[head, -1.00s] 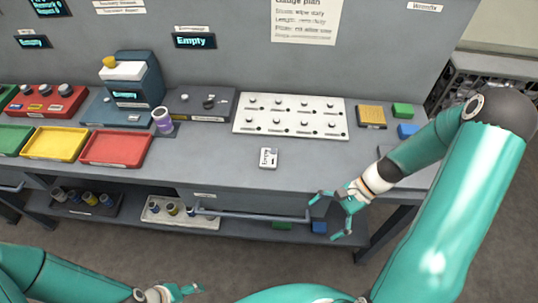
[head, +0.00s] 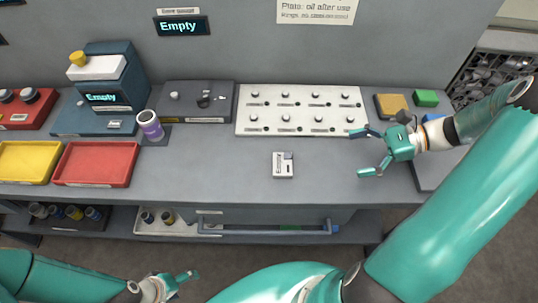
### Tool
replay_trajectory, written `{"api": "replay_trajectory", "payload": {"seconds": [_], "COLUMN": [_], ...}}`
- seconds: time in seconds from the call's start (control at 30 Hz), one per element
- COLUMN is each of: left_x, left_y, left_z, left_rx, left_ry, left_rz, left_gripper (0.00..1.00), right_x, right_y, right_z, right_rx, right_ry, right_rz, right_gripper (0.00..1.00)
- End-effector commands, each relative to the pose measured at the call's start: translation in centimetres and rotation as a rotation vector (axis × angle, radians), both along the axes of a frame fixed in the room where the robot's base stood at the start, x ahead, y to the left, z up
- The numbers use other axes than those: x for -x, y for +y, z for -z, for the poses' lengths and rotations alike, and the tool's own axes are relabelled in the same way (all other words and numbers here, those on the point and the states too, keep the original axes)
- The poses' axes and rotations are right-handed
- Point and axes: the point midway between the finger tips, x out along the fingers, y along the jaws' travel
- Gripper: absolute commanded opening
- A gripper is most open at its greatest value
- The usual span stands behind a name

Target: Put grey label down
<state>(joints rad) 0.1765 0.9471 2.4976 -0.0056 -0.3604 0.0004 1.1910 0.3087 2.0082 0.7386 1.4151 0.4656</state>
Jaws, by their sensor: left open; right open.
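A small label (head: 283,165), pale grey-white with dark print, lies flat on the grey bench top (head: 225,170), in front of the white pegged plate. Nothing holds it. My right gripper (head: 363,153) is open and empty over the right part of the bench, to the right of the label and apart from it, its fingers pointing left. My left gripper (head: 188,284) is open at the bottom of the head view, in front of the bench and lower than its top. It is partly cut off by the frame edge.
The white plate with several pegs (head: 300,110) stands behind the label. A red tray (head: 95,163), a yellow tray (head: 28,161) and a purple-banded cup (head: 150,125) are to the left. A yellow block (head: 391,104) and a green block (head: 426,98) lie behind my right gripper. The bench around the label is clear.

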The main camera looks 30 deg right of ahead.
Motion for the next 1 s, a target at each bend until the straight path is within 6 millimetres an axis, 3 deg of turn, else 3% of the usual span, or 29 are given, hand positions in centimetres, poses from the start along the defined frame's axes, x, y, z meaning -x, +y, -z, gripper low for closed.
{"api": "replay_trajectory", "payload": {"seconds": [0.17,0.6,1.0], "left_x": [0.1,0.0,0.0], "left_y": [0.0,0.0,0.0], "left_z": [0.2,-0.6,-1.3], "left_rx": [0.000,0.000,0.000], "left_ry": [0.001,0.001,0.001], "left_rz": [0.000,0.000,0.000], "left_gripper": [0.76,0.76,0.76], "right_x": [-0.7,-5.1,-6.7], "right_y": [0.7,7.8,10.6], "right_z": [0.0,3.3,4.1], "right_rx": [-0.016,-0.019,-0.016], "right_ry": [-0.010,-0.008,-0.007], "right_rz": [0.010,0.000,-0.001], "right_gripper": [1.00,1.00,1.00]}}
